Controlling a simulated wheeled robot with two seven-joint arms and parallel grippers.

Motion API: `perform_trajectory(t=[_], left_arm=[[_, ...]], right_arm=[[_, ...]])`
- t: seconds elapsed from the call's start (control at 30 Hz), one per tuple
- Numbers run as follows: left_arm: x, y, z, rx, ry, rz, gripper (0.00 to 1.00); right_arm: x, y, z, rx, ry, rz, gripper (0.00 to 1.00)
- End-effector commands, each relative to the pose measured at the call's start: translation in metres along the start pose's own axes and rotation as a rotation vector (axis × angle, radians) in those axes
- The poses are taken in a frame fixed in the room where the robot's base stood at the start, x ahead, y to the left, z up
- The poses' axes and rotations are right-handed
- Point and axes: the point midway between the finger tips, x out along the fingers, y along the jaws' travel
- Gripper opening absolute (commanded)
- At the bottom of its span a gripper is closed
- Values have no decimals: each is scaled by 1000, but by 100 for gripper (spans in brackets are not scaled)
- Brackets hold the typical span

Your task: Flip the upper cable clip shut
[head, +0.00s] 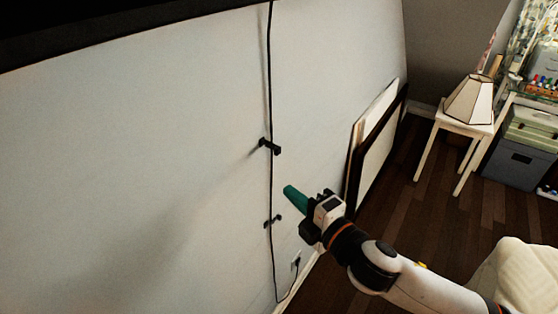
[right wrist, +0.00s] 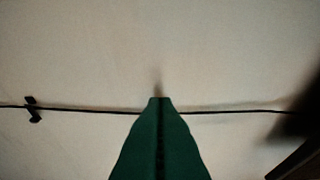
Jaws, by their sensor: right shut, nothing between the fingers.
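The lower clip (head: 272,221) is on the same cable further down. My right gripper (head: 288,190) has green fingers, shut and empty, just right of the cable at a height between the two clips. In the right wrist view the closed fingertips (right wrist: 161,101) overlap the cable (right wrist: 90,109). One clip (right wrist: 33,109) shows there at the left; I cannot tell which. My left gripper is out of view.
The cable runs down the pale wall (head: 130,150) to a socket (head: 296,262). Framed panels (head: 378,140) lean on the wall to the right. A small table with a lamp (head: 470,100) stands beyond. The wall left of the cable is clear.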

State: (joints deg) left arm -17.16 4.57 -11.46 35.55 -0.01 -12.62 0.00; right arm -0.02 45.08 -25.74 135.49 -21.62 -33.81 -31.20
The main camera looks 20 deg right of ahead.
Motion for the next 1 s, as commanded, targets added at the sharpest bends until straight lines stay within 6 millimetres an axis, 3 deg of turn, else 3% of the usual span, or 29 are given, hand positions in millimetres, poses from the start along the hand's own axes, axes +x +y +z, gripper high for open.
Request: perform_trajectory(t=[0.17, 0.53, 0.7, 1.0], left_arm=[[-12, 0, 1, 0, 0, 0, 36], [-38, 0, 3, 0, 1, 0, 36], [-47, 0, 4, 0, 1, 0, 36], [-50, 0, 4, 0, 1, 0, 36]], right_arm=[[24, -5, 0, 3, 1, -2, 0], [102, -4, 0, 2, 0, -1, 0], [104, -2, -27, 0, 2, 3, 0], [107, 0, -39, 2, -1, 0, 0]])
